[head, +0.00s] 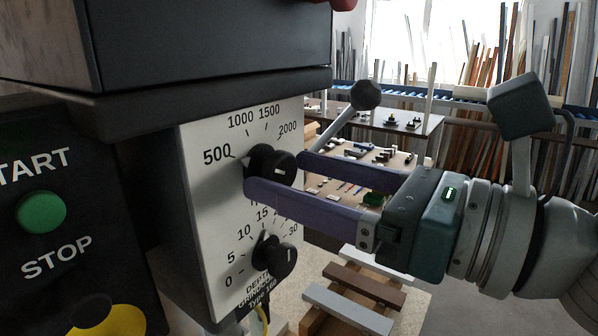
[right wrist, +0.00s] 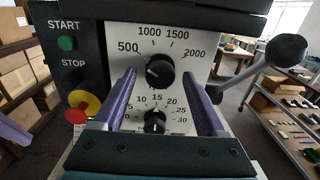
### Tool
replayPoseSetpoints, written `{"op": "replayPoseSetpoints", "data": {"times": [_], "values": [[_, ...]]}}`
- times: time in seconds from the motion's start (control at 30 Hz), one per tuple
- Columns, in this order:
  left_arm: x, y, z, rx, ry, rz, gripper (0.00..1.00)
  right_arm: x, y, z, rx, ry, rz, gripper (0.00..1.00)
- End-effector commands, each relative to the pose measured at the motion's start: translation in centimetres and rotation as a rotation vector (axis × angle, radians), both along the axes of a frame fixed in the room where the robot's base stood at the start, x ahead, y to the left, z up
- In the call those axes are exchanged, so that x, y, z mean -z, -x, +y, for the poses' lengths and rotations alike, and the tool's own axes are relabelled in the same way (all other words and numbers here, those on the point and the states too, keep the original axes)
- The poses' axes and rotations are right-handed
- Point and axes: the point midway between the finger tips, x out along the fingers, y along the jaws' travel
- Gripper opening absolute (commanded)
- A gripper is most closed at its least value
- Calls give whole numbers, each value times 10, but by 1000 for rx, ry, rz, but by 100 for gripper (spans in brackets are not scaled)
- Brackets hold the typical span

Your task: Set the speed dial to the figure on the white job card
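The speed dial (head: 270,165) is a black round knob on a white panel, with figures from 500 to 2000 around it. Its pointer is at the left, by the 500 mark; it also shows in the right wrist view (right wrist: 160,72). My right gripper (head: 277,176) is open, its two purple fingers reaching toward the panel. In the right wrist view the fingers (right wrist: 161,78) stand either side of the dial with gaps, holding nothing. No white job card shows. A purple piece at the left edge of the right wrist view may be my left gripper; its state is unclear.
A lower black depth dial (head: 274,256) sits just below, its pointer near 15. Left is a black box with a green START button (head: 41,212) and a yellow-red STOP button (right wrist: 82,106). A ball-ended lever (head: 366,95) is at the right. A dark housing overhangs the panel.

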Motion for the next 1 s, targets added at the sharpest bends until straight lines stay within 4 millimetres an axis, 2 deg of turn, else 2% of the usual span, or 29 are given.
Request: {"op": "replayPoseSetpoints", "data": {"times": [0.07, 0.63, 1.0], "values": [[0, 0, 0, 0, 0, 0, 0, 0, 0, 0, 0, 0, 0, 64], [0, 0, 0, -1, 1, 0, 0, 0, 0, 0, 1, -1, 1, 0], [-2, 0, -1, -1, 3, -1, 0, -1, 0, 0, 1, -22, 30, 0]]}}
